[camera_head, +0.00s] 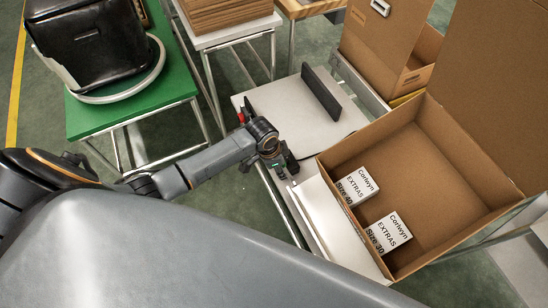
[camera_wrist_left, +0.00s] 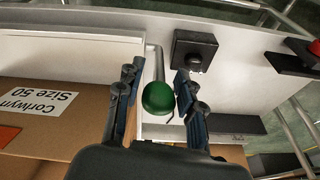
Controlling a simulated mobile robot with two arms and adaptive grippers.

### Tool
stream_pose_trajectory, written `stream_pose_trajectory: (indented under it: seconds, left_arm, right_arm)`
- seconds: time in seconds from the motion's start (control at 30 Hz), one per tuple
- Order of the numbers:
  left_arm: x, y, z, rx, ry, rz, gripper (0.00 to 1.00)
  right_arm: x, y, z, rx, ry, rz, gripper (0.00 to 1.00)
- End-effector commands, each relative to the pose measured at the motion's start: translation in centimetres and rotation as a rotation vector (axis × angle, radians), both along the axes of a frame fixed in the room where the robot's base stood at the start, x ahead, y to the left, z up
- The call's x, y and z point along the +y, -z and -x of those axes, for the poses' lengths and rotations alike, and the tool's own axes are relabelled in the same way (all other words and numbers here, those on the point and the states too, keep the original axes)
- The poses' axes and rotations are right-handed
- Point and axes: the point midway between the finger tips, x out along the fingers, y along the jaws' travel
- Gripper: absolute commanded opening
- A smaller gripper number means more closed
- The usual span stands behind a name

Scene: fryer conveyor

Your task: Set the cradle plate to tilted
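A light grey plate (camera_head: 287,112) with a black upright bar (camera_head: 321,93) across it lies in the middle of the head view, likely the cradle plate. It looks about level, but its exact angle is hard to tell. A green ball knob (camera_wrist_left: 158,98) on a short metal lever (camera_wrist_left: 157,62) shows in the left wrist view. My left gripper (camera_wrist_left: 156,92) is open, with its fingers on either side of the knob and gaps visible. In the head view my left gripper (camera_head: 282,163) is beside the plate's near edge and hides the knob. My right gripper is not in view.
An open cardboard box (camera_head: 455,185) with white Corlwyn cartons (camera_head: 357,186) stands close right of my left gripper. A black block with a small knob (camera_wrist_left: 194,50) is near the lever.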

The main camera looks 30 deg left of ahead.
Motion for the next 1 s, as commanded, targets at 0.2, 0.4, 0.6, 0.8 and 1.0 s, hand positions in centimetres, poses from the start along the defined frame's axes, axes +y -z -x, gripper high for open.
stream_pose_trajectory:
  seconds: [0.2, 0.4, 0.6, 0.8, 1.0]
  left_arm:
    - [0.9, -4.3, 0.8, -0.002, 0.0, -0.002, 0.37]
    - [1.3, -6.8, 1.5, 0.001, 0.0, -0.003, 0.37]
    - [1.4, -7.5, 1.7, 0.003, -0.001, -0.003, 0.37]
    - [1.4, -7.5, 1.7, 0.003, -0.001, -0.003, 0.37]
    - [1.4, -7.5, 1.7, 0.003, -0.001, -0.003, 0.37]
  right_arm:
    - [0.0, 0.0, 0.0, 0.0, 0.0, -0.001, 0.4]
    - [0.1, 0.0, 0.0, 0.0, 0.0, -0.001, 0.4]
    - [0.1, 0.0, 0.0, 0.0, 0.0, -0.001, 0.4]
    - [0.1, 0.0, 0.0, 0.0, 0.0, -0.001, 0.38]
    - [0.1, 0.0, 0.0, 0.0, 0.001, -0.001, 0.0]
